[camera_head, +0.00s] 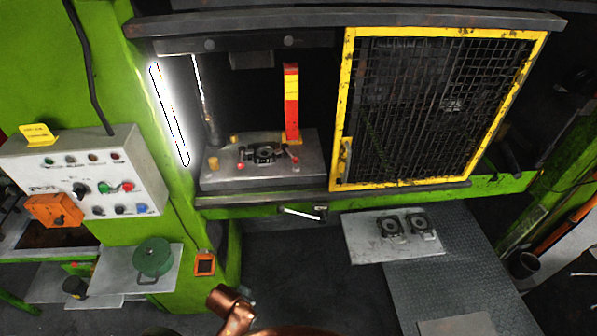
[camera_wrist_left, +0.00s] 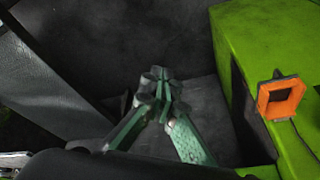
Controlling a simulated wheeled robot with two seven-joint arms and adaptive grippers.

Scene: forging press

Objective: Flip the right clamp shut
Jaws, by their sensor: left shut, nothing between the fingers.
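On the press bed (camera_head: 222,178) in the head view sits a dark fixture (camera_head: 264,153). Red knobs lie at its two sides: a left red knob (camera_head: 240,166) and a right red knob (camera_head: 295,160), which appear to be clamp handle ends. The right clamp is too small to make out whether it is up or down. My left gripper (camera_wrist_left: 162,84) is shut and empty in the left wrist view, pointing at the dark floor beside the green press frame. It is away from the fixture. My right gripper is in neither view.
A red and yellow post (camera_head: 291,103) stands behind the fixture. A yellow-framed mesh guard (camera_head: 342,110) stands right of the opening. A bar handle (camera_head: 302,214) sticks out below the bed. A grey plate (camera_head: 362,250) with two dark parts lies lower right. An orange box (camera_wrist_left: 280,97) sits on the green frame.

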